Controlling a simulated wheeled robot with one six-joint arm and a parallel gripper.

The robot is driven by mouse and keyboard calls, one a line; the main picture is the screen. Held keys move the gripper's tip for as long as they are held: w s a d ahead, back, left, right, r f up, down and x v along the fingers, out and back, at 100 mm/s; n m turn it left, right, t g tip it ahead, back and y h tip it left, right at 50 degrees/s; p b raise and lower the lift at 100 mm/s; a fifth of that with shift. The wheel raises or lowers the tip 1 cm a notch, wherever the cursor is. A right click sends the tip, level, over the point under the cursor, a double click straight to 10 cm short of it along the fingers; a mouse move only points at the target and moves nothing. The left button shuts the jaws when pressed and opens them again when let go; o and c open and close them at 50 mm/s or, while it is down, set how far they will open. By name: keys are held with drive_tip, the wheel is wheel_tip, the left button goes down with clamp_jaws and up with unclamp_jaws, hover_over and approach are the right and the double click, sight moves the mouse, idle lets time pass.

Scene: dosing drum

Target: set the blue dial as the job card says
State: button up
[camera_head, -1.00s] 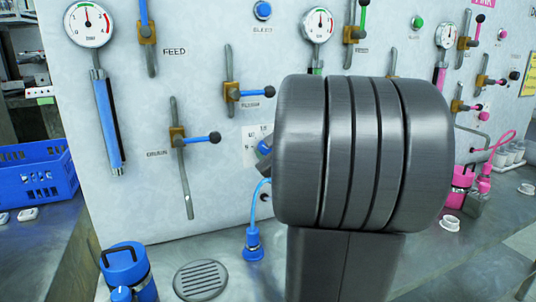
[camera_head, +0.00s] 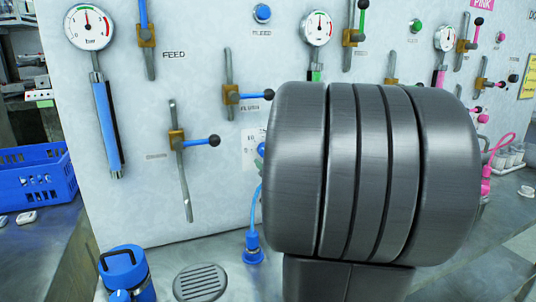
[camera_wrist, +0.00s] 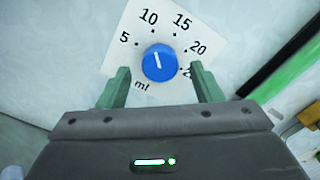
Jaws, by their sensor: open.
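The blue dial (camera_wrist: 160,63) sits on a white scale plate (camera_wrist: 191,32) marked 5, 10, 15, 20 and ml in the wrist view; a further mark at the lower right is partly covered. The dial's white line points up and slightly left, close to the 10 mark. My gripper (camera_wrist: 159,67) is open, its green fingers on either side of the dial. I cannot tell whether they touch it. In the head view only a sliver of the dial (camera_head: 261,149) shows past my arm. A yellow card (camera_head: 527,82) is at the right edge, its text unreadable.
A blue canister (camera_head: 124,268) and a round drain (camera_head: 200,281) are on the bench. A green-and-black bar (camera_wrist: 290,62) runs at the right in the wrist view.

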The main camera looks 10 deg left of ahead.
drive_tip(key=v, duration=1.1)
drive_tip(key=x, duration=1.3)
drive_tip(key=shift+w+a, duration=0.2)
drive_tip(key=shift+w, duration=0.05)
drive_tip(key=shift+w+a, duration=0.15)
drive_tip(key=s+d+m+p, duration=0.5)
drive_tip(key=s+m+p, duration=0.3)
drive_tip(key=p, duration=0.4)
drive_tip(key=shift+d+m+p, duration=0.2)
drive_tip(key=shift+m+p, duration=0.1)
drive_tip(key=shift+m, duration=0.2)
idle(2.0)
